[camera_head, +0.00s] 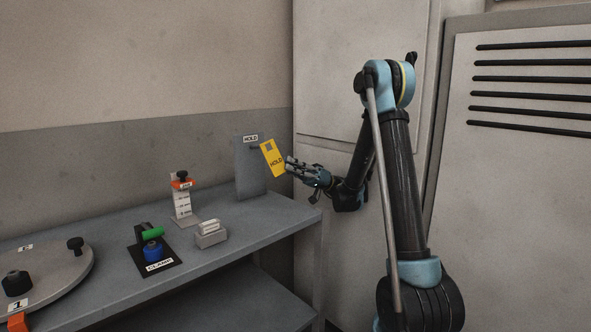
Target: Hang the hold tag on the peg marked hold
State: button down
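The hold tag (273,160) is a yellow plate with HOLD on it and a small grey patch near its top. It is tilted, in front of the right edge of a grey upright plate (249,175) on the bench. That plate bears a HOLD label (251,139) at its top. A short dark peg (254,148) sticks out below the label towards the tag's upper left edge. Whether the tag is around the peg or only beside it, I cannot tell. My gripper (288,165) comes from the right, its fingers at the tag's right edge, apparently shut on it.
On the grey bench (215,260) stand a white stand with a red-orange knob (181,181), a small block holding white cards (210,230), a CLAMP base with green and blue parts (153,247), and a round plate (55,275) with black knobs. A wall and cabinet panels rise behind.

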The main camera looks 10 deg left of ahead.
jog(key=w+a+f, duration=0.1)
jog(key=w+a, duration=0.3)
jog(key=a, duration=0.1)
jog(key=shift+w+a+f, duration=0.25)
jog(key=shift+w+a, duration=0.1)
dwell(0.9)
jog(key=shift+w+a+n, duration=0.1)
jog(key=shift+a+n, duration=0.05)
jog(key=shift+n, duration=0.15)
dwell(0.6)
jog(key=shift+w+a+f+n+g+h, duration=0.1)
jog(key=shift+a+f+n+g+h, duration=0.2)
jog(key=shift+n+g, duration=0.4)
jog(key=shift+w+a+f+n+g+h, duration=0.1)
jog(key=shift+a+n+g, duration=0.25)
jog(key=shift+n+g, duration=0.35)
jog(key=shift+w+a+f+n+g+h, duration=0.1)
jog(key=shift+a+n+g+h, duration=0.2)
jog(key=shift+n+g, duration=0.4)
jog(key=shift+a+n, duration=0.1)
jog(key=shift+n, duration=0.2)
jog(key=shift+w+a+f+n+g+h, duration=0.2)
jog(key=shift+a+n+g+h, duration=0.25)
jog(key=shift+n+g+h, duration=0.4)
jog(key=shift+w+a+f+n+g+h, duration=0.15)
jog(key=shift+a+n+g+h, duration=0.4)
jog(key=shift+n, duration=0.6)
